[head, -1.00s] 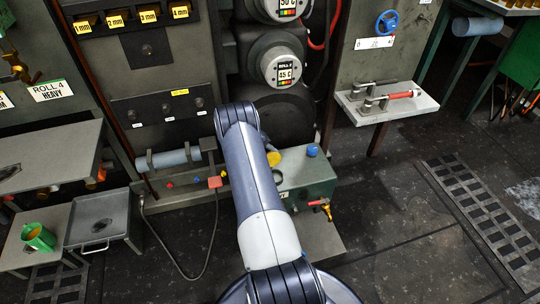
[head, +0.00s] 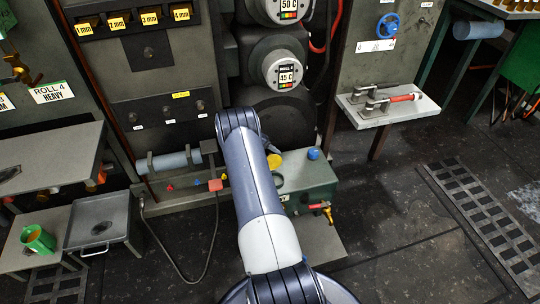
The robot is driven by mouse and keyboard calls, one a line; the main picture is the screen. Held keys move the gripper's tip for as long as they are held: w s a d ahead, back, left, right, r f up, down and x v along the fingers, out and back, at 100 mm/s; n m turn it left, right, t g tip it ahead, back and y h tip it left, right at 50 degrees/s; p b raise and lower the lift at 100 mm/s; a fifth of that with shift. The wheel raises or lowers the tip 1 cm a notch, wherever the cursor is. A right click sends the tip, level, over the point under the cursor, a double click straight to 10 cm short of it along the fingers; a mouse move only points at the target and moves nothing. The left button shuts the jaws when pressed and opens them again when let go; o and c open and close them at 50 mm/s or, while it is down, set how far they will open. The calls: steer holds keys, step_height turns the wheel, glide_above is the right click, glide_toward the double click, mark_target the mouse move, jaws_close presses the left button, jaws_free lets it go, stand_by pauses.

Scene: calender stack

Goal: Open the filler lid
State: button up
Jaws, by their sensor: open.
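A green tank (head: 318,178) stands low at the foot of the roll machine, right of my arm. A yellow round part (head: 274,161), which looks like the filler lid, shows at the tank's back left, partly behind my arm. I cannot tell whether it is closed or raised. A blue knob (head: 313,154) sits on the tank's top, and a brass tap with a red handle (head: 321,206) is on its front. My arm reaches from the bottom middle up and forward. My gripper is hidden behind it.
A grey-blue roller (head: 170,161) lies at the machine's foot, left of my arm. A cable (head: 185,278) loops onto the floor. A low table with a green cup (head: 38,239) is at left. A shelf with a red-handled tool (head: 403,98) juts out at right. Floor right of the tank is clear.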

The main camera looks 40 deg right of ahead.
steer(key=p+v, duration=0.1)
steer(key=v, duration=0.9)
steer(key=shift+w+a+r+p, duration=0.2)
steer(key=shift+a+r+p, duration=0.1)
steer(key=shift+p, duration=0.1)
steer(key=shift+d+f, duration=0.1)
steer(key=shift+f, duration=0.05)
steer(key=b+x, duration=0.2)
steer(key=x, duration=0.8)
steer(key=shift+s+d+f, duration=0.15)
steer(key=shift+s+d, duration=0.05)
steer(key=shift+s+p, duration=0.1)
steer(key=shift+p, duration=0.3)
steer(key=shift+b, duration=0.3)
